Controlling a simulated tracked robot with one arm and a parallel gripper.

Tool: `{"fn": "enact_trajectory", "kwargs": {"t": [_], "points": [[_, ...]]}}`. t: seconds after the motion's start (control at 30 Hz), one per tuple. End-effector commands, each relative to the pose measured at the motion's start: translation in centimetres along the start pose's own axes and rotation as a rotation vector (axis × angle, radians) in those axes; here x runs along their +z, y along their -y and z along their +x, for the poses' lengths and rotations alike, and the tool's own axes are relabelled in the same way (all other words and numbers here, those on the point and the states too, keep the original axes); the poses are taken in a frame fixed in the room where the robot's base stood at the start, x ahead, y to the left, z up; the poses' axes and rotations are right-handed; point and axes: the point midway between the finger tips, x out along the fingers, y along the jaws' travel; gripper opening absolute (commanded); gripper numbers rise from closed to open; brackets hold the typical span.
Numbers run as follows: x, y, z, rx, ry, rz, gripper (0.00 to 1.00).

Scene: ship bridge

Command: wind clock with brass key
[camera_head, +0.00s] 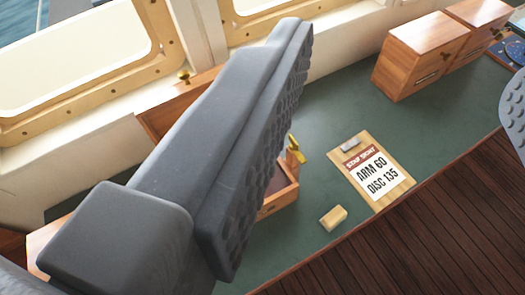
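My gripper (408,75) is open, with one large grey studded finger across the left and middle and the edge of the other at the far right. No object shows between the fingers. A small brass piece (298,152) shows just past the left finger's studded edge, by a wooden box (283,194). It may be the brass key, but I cannot tell. The finger hides most of that box. No clock face is recognisable in this view.
A small yellowish block (333,217) lies near the front edge. Wooden drawer boxes (418,55) stand at the back right. Windows line the back; plank floor (430,240) is in front.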

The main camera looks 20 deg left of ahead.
Motion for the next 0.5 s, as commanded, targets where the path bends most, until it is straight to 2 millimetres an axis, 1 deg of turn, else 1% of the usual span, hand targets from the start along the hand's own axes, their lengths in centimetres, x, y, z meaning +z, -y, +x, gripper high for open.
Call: {"fn": "enact_trajectory", "kwargs": {"t": [0.07, 0.13, 0.17, 0.27, 0.3, 0.5], "points": [[0.1, 0.1, 0.6, 0.005, 0.015, 0.009, 0.56], [0.4, 0.2, 1.8, 0.015, 0.043, 0.028, 0.56], [0.7, 0.0, 2.4, 0.02, 0.062, 0.038, 0.56], [1.5, 0.3, 4.8, 0.046, 0.128, 0.084, 0.56], [2.0, 0.6, 6.0, 0.059, 0.161, 0.106, 0.56], [5.1, 2.6, 11.4, 0.132, 0.314, 0.209, 0.56]]}}
